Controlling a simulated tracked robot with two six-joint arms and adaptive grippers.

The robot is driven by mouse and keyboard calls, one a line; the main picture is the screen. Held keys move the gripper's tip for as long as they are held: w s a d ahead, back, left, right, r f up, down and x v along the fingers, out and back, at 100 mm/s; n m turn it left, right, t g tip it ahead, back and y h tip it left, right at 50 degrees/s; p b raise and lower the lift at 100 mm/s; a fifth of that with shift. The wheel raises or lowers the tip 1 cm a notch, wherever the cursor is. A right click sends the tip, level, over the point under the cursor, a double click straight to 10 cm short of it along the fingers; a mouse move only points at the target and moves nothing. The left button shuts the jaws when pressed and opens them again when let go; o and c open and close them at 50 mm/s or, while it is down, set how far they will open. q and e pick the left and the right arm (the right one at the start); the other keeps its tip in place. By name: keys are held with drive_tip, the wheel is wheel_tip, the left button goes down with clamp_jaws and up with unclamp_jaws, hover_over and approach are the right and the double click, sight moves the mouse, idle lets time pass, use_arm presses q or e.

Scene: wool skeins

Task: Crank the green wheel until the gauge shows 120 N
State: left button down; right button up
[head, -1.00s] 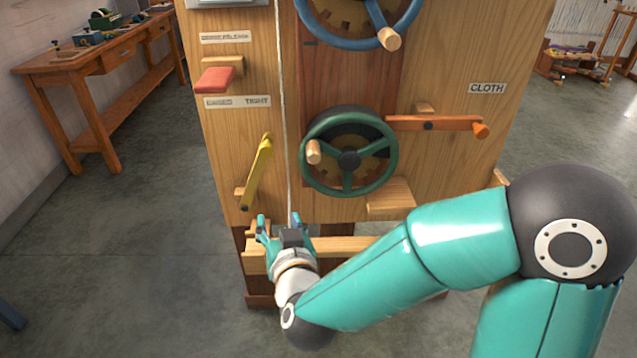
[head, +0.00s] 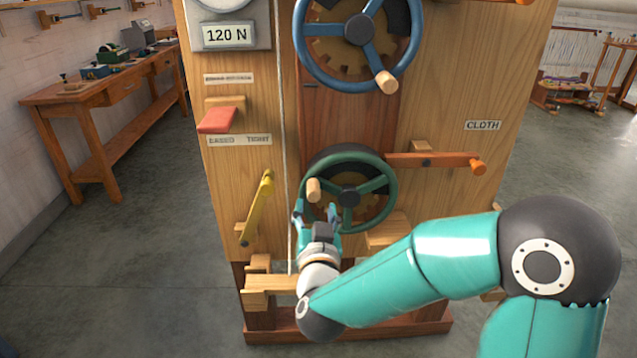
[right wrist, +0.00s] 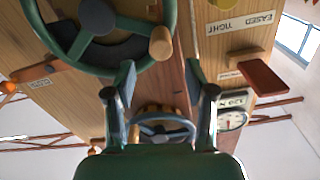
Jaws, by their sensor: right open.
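The green wheel (head: 382,184) is on the lower front of the wooden cabinet, with its wooden knob (head: 314,190) at the wheel's left. The gauge readout (head: 227,36) at the upper left shows 120 N. My right gripper (head: 317,213) is open and empty, just below the knob and in front of the wheel's lower left rim. In the right wrist view the green wheel (right wrist: 78,48) and its knob (right wrist: 161,43) are left of and above the open fingers (right wrist: 160,95), with no grip on the knob. My left gripper is not in view.
A blue wheel (head: 306,64) is above the green one. A red lever (head: 217,120), a yellow lever (head: 257,210) and an orange lever (head: 435,160) stick out around the green wheel. A wooden ledge (head: 388,231) sits below right. A workbench (head: 95,100) stands at the left.

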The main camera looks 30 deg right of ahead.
sight(315, 197)
drive_tip(key=x, duration=0.7)
drive_tip(key=shift+w+d, duration=0.1)
drive_tip(key=shift+w, duration=0.1)
clamp_jaws()
